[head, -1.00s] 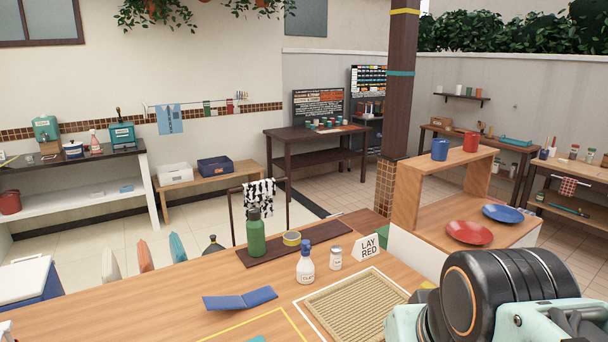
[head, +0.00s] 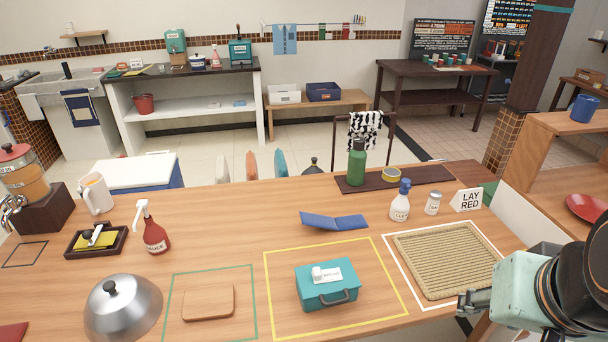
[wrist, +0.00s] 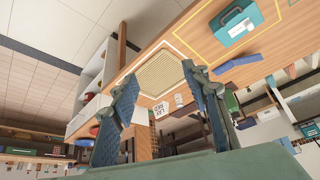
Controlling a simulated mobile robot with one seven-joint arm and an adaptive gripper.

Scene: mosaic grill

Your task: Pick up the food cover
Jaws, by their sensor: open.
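The food cover (head: 124,308) is a shiny metal dome with a black knob on top. It sits on the wooden table at the lower left of the head view. My gripper (head: 470,303) is at the right of the head view, by the near corner of the woven mat, far from the cover. In the wrist view my gripper (wrist: 160,88) shows two blue-padded fingers spread apart with nothing between them. The cover is not in the wrist view.
A teal box (head: 326,289) stands inside a yellow outline, between the cover and my gripper. A wooden board (head: 208,302) lies right of the cover. A red sauce bottle (head: 155,238) and a dark tray (head: 75,251) stand behind it. A woven mat (head: 446,259) lies at right.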

